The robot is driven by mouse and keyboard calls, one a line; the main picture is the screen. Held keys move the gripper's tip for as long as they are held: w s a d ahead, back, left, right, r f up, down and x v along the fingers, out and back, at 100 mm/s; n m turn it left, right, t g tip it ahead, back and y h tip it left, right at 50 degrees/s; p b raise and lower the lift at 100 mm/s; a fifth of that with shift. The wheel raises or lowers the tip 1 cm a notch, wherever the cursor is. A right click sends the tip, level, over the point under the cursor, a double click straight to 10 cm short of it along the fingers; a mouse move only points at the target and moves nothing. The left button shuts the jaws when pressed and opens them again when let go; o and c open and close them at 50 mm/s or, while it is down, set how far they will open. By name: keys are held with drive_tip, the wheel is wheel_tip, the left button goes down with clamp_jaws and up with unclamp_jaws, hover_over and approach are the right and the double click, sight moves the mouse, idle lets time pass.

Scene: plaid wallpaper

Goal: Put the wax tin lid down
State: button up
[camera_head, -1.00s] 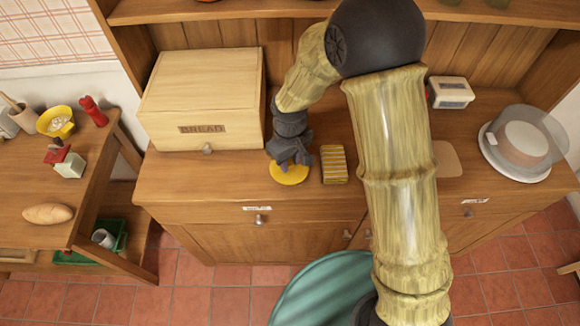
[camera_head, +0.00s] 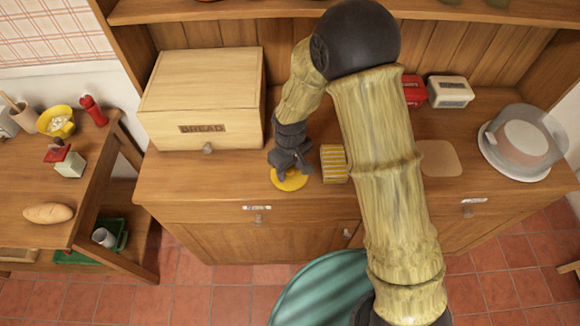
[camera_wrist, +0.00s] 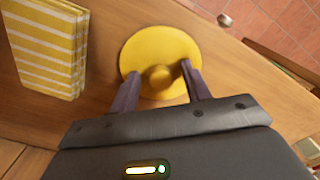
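The wax tin lid is a round yellow disc (camera_head: 289,181) with a small knob. It appears to lie flat on the wooden counter, near the front edge. In the wrist view the lid (camera_wrist: 160,48) is seen from above with its knob at the middle. My gripper (camera_wrist: 160,75) is open. Its two fingers stand over the lid on either side of the knob, with a visible gap to it. In the head view my gripper (camera_head: 290,170) is directly above the lid and hides its back part.
The bread box (camera_head: 200,100) is behind left. A tan board (camera_head: 440,158), a red tin (camera_head: 413,92), a white box (camera_head: 450,93) and a covered cake stand (camera_head: 520,145) are on the right.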

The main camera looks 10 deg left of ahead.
sight(290, 170)
drive_tip(key=shift+r, duration=0.1)
wheel_tip(290, 170, up, 12)
idle(0.6)
idle(0.7)
drive_tip(key=s+d+r+m+t, duration=0.1)
drive_tip(key=s+d+m, duration=0.1)
drive_tip(key=d, duration=0.6)
drive_tip(key=s+d+r+m, duration=0.1)
drive_tip(key=s+d+m, duration=0.1)
drive_tip(key=d+m, duration=0.3)
drive_tip(key=s+d+r+m+t, duration=0.1)
drive_tip(key=s+d+m, duration=0.2)
drive_tip(key=d, duration=0.9)
drive_tip(key=shift+d+r+t, duration=0.2)
drive_tip(key=shift+d+t, duration=0.1)
drive_tip(key=shift+r, duration=0.2)
